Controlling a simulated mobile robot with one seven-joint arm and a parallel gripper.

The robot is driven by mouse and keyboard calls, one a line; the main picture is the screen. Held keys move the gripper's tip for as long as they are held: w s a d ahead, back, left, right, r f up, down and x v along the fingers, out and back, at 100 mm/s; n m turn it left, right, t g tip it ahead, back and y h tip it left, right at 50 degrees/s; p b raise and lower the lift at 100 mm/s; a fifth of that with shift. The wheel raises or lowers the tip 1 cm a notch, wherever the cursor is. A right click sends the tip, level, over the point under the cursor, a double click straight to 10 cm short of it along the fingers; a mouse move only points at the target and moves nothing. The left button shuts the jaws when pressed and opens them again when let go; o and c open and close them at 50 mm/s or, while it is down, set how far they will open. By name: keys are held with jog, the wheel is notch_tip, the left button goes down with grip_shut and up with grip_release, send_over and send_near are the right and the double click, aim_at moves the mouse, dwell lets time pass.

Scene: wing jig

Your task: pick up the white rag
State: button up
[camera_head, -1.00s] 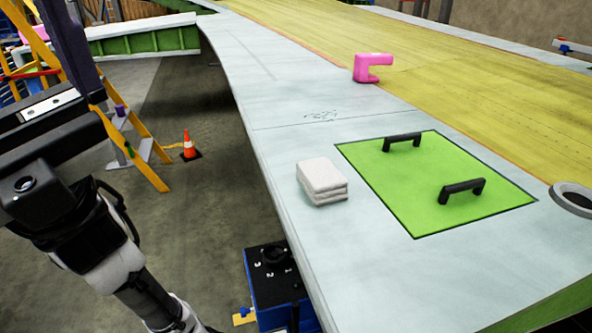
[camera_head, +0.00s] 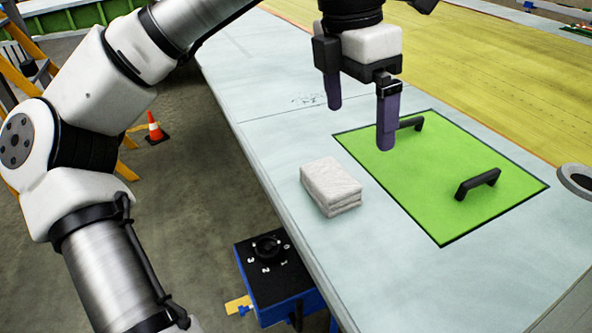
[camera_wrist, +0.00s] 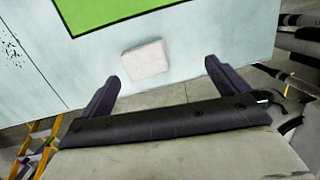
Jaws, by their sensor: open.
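The white rag (camera_head: 331,187) is a folded, layered stack lying on the pale wing surface, left of the green panel. It also shows in the wrist view (camera_wrist: 146,60), on the pale surface near its edge, beyond my fingertips and between their lines. My gripper (camera_head: 360,125) points down and hangs above the surface, behind the rag in the head view. Its two dark purple fingers are apart with nothing between them. In the wrist view my gripper (camera_wrist: 164,75) is also open and empty, apart from the rag.
The green panel (camera_head: 440,205) with two black handles lies just right of the rag. The pale wing skin (camera_head: 270,120) ends at an edge left of the rag. A blue box with a black dial top (camera_head: 272,270) stands below that edge. An orange cone (camera_head: 155,130) is on the floor.

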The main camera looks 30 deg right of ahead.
jog(key=w+a+t+y, duration=0.1)
jog(key=w+y, duration=0.1)
send_over(331, 177)
jog(key=shift+n, duration=0.4)
jog(key=f, duration=0.5)
jog(key=f+p, duration=0.1)
jog(key=f, duration=0.2)
jog(key=shift+s+a, duration=0.1)
jog(key=shift+a, duration=0.15)
jog(key=shift+d+f+p, duration=0.15)
jog(key=shift+f+p, duration=0.35)
jog(key=shift+f, duration=1)
jog(key=shift+d+f+p, duration=0.1)
jog(key=shift+f+p, duration=0.35)
jog(key=shift+f, duration=1)
jog(key=shift+c, duration=0.3)
jog(key=c, duration=0.6)
notch_tip(331, 177, up, 10)
jog(key=shift+r+b, duration=0.1)
jog(key=shift+b, duration=0.95)
jog(key=shift+c, duration=0.2)
jog(key=o, duration=0.5)
jog(key=shift+c, duration=0.2)
jog(key=c, duration=0.4)
